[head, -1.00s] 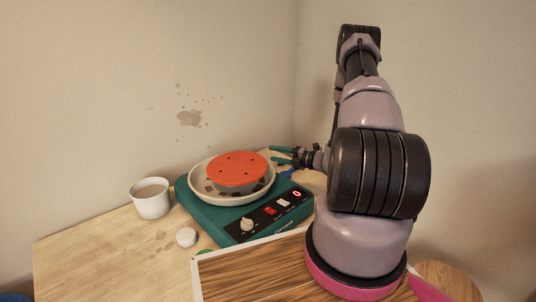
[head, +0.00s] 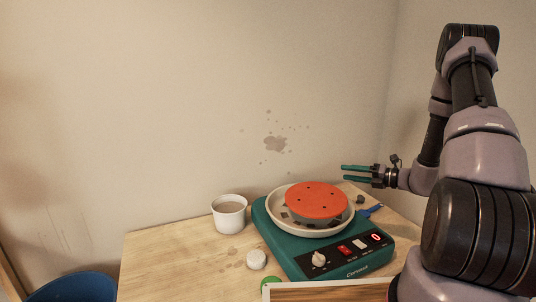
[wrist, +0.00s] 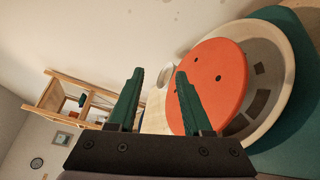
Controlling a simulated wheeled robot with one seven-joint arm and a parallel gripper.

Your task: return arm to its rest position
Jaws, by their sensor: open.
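My gripper (head: 345,174) is open and empty in the head view, its two green fingers pointing left. It is raised above the back right of the pottery wheel (head: 300,258), apart from it. The wheel is a teal box with a cream splash pan and an orange disc (head: 316,196) with small holes. In the wrist view the open fingers (wrist: 158,75) show nothing between them held. The orange disc (wrist: 215,80) lies right of and behind the fingers there. My arm rises along the right of the head view.
A white cup (head: 229,216) with brownish contents stands left of the wheel. A small white round piece (head: 256,260) and a green item (head: 270,283) lie in front. A blue-handled tool (head: 371,211) lies right of the wheel. The table's left part (head: 165,258) is clear. A blue seat (head: 75,288) is lower left.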

